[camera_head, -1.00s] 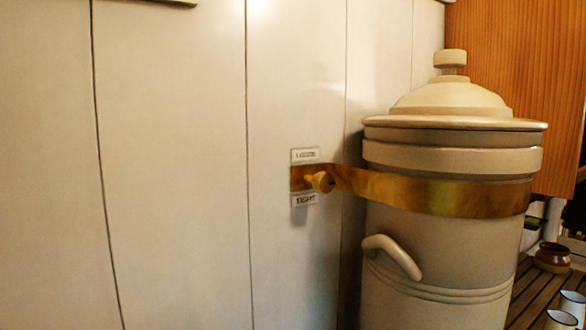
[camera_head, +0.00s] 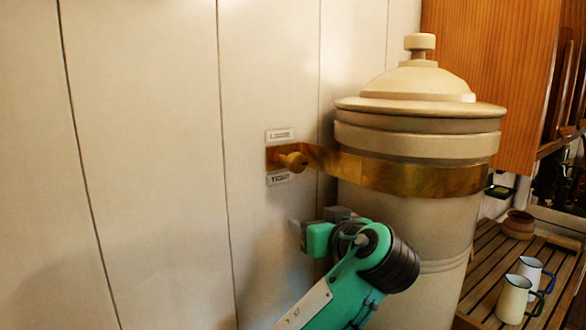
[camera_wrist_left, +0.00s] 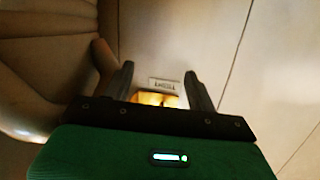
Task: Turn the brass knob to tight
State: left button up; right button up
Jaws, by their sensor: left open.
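The brass knob (camera_head: 293,161) sticks out from the wall end of a brass strap (camera_head: 400,177). A label reading TIGHT (camera_head: 279,178) is just below it, and another label (camera_head: 280,135), too blurred to read surely, is above. My left gripper (camera_head: 315,224) is open and empty, below the knob and apart from it, in front of the pale canister. In the left wrist view the TIGHT label (camera_wrist_left: 164,84) shows upside down between the open fingers. A bright brass patch (camera_wrist_left: 157,99) is below it, partly hidden by my gripper. My right gripper is not in view.
The pale canister (camera_head: 415,145) with a domed lid stands right of the knob, held by the strap. Flat wall panels (camera_head: 150,150) lie left, with free room before them. A slatted shelf (camera_head: 478,285) with two jugs (camera_head: 514,298) and a brown pot (camera_head: 518,224) is at right.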

aim_at(299, 162)
pick_arm(q)
jog(key=s+d+r+n+t+y, duration=0.25)
jog(key=s+r, duration=0.25)
jog(key=r, duration=0.5)
jog(key=shift+g+h, duration=0.25)
jog(key=shift+g, duration=0.2)
jog(key=p+x, duration=0.2)
jog(key=x, duration=0.2)
jog(key=p+x, duration=0.3)
jog(key=x, duration=0.1)
jog(key=p+x, duration=0.3)
jog(key=x, duration=0.1)
jog(key=shift+w+a+r, duration=0.15)
jog(key=shift+a+r, duration=0.05)
jog(key=shift+r, duration=0.15)
jog(key=shift+w+a+f, duration=0.2)
jog(key=shift+w+a, duration=0.15)
jog(key=shift+w, duration=0.3)
jog(key=c, duration=1)
